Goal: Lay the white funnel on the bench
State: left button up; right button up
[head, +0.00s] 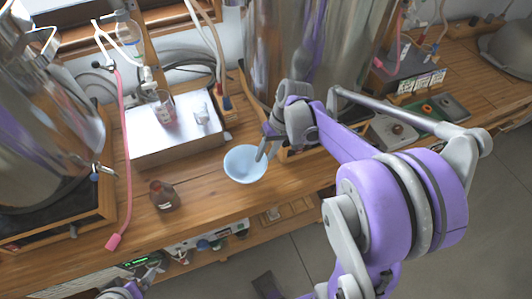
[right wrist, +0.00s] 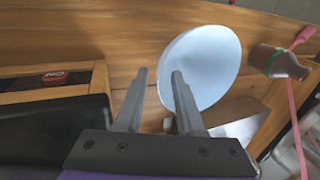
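The white funnel (head: 241,167), tinted pale blue by the light, is at the bench's front part in the head view, its wide mouth facing up. Its stem is hidden, and I cannot tell whether it touches the wooden bench (head: 205,190). My right gripper (head: 263,150) is at the funnel's right rim. In the right wrist view, the fingers (right wrist: 158,72) are apart, one over the inside of the funnel (right wrist: 213,62) and one outside its rim, with a gap visible. My left gripper (head: 151,271) is low at the bottom left, away from the funnel; its opening is unclear.
A brown bottle (head: 164,196) stands left of the funnel. Behind it, a metal box (head: 148,152) carries a beaker (head: 165,107). A pink hose (head: 124,170) hangs at the left. A large steel vessel (head: 290,50) stands behind. Bare wood lies between bottle and funnel.

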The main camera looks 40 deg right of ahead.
jog(key=shift+r, duration=0.1)
jog(key=shift+r, duration=0.25)
jog(key=w+p+v, duration=0.1)
jog(key=v, duration=1)
jog(key=s+a+f+n+t+h, duration=0.2)
jog(key=s+a+f+t+h, duration=0.2)
jog(key=s+a+f, duration=0.4)
jog(key=s+a, duration=0.4)
jog(key=a, duration=0.2)
jog(key=shift+n, duration=0.4)
jog(key=shift+s+f, duration=0.1)
